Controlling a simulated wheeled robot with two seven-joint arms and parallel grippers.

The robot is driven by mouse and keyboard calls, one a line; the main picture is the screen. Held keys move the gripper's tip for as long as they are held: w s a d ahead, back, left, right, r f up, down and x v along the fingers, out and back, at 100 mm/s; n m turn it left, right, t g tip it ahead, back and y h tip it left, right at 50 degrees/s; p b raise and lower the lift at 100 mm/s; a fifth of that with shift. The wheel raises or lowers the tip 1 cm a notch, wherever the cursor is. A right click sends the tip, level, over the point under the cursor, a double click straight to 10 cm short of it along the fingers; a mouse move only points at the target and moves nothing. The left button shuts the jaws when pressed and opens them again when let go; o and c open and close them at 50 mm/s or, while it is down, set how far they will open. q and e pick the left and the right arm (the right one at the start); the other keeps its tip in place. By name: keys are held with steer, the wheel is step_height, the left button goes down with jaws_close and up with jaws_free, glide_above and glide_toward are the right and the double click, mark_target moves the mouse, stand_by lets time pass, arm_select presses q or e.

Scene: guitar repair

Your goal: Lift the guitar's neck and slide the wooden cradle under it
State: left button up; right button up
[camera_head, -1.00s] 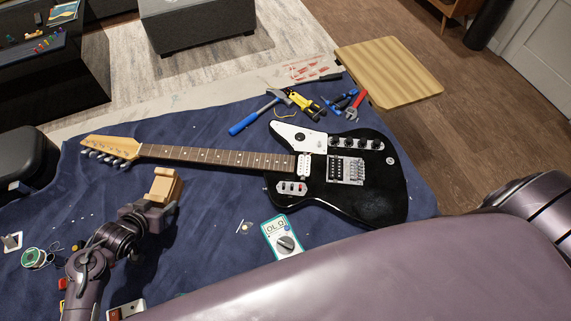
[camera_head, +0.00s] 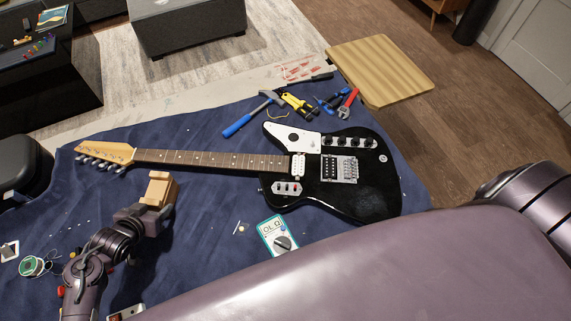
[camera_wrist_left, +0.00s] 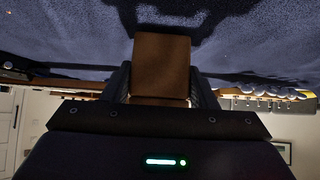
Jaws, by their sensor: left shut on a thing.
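The black electric guitar (camera_head: 365,196) lies flat on the blue cloth, its neck (camera_head: 215,160) reaching left to a pale wooden headstock (camera_head: 104,151). My left gripper (camera_head: 150,208) is shut on the wooden cradle (camera_head: 162,187), just on the near side of the neck. The cradle looks apart from the neck. In the left wrist view, the cradle (camera_wrist_left: 160,66) sits between the two dark fingers (camera_wrist_left: 160,88), and the headstock's tuners (camera_wrist_left: 270,91) show at the right. My right gripper is not in view; only part of my right arm shows at the right edge.
A multimeter (camera_head: 278,237) lies in front of the guitar body. A hammer (camera_head: 250,114), yellow-handled pliers (camera_head: 299,104) and a red wrench (camera_head: 348,102) lie behind it. Small parts and a spool (camera_head: 32,265) lie at left. Cloth (camera_head: 200,215) between cradle and multimeter is mostly clear.

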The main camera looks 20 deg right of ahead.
arm_select(q)
steer(key=shift+w+d, duration=0.1)
steer(key=shift+w, duration=0.1)
steer(key=shift+w+d+b, duration=0.25)
steer(key=shift+w+d, duration=0.1)
steer(key=shift+w, duration=0.2)
steer(key=shift+w+d+b, duration=0.2)
steer(key=shift+w+d, duration=0.1)
steer(key=shift+w, duration=0.25)
